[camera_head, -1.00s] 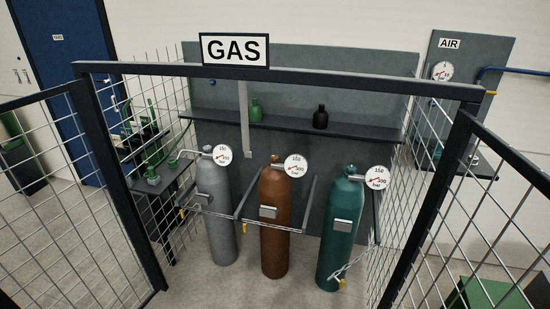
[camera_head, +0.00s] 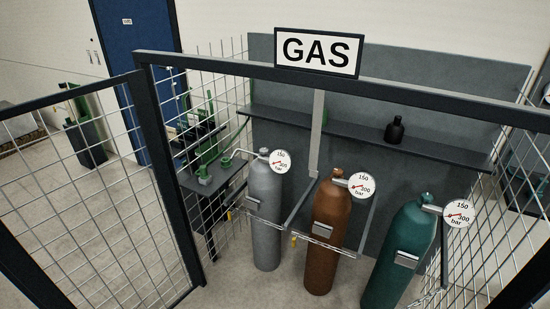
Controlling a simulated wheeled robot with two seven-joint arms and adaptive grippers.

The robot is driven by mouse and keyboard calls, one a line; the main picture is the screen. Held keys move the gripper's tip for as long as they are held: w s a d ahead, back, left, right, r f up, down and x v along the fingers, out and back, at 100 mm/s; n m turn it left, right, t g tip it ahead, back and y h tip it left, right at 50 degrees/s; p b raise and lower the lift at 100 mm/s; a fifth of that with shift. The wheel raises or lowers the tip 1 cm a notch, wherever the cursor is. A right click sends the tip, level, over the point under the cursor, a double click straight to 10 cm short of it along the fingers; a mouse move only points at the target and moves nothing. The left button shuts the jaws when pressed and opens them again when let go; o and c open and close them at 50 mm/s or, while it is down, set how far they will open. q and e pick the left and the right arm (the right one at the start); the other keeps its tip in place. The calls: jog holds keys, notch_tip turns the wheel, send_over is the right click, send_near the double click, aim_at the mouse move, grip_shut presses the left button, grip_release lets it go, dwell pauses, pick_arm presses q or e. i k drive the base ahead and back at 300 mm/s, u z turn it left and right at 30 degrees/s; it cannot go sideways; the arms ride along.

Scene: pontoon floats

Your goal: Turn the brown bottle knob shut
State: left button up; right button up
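The brown bottle (camera_head: 328,235) stands upright in the middle of three gas bottles inside the cage. Its knob (camera_head: 338,173) is at the top, small and partly beside the round pressure gauge (camera_head: 362,186); I cannot tell its turn position. A chain runs across the front of the bottle. Neither of my grippers shows in the head view.
A grey bottle (camera_head: 266,215) stands left of the brown one and a teal bottle (camera_head: 402,250) right of it. The cage's dark top bar (camera_head: 230,75) with the GAS sign (camera_head: 318,52) crosses in front. Mesh panels (camera_head: 100,200) flank the opening. A shelf (camera_head: 350,131) holds a black bottle (camera_head: 395,130).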

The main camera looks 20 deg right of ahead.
aim_at(338, 173)
jog(key=u, duration=0.55)
jog(key=i, duration=1.65)
jog(key=z, duration=0.95)
jog(key=i, duration=0.7)
jog(key=z, duration=0.5)
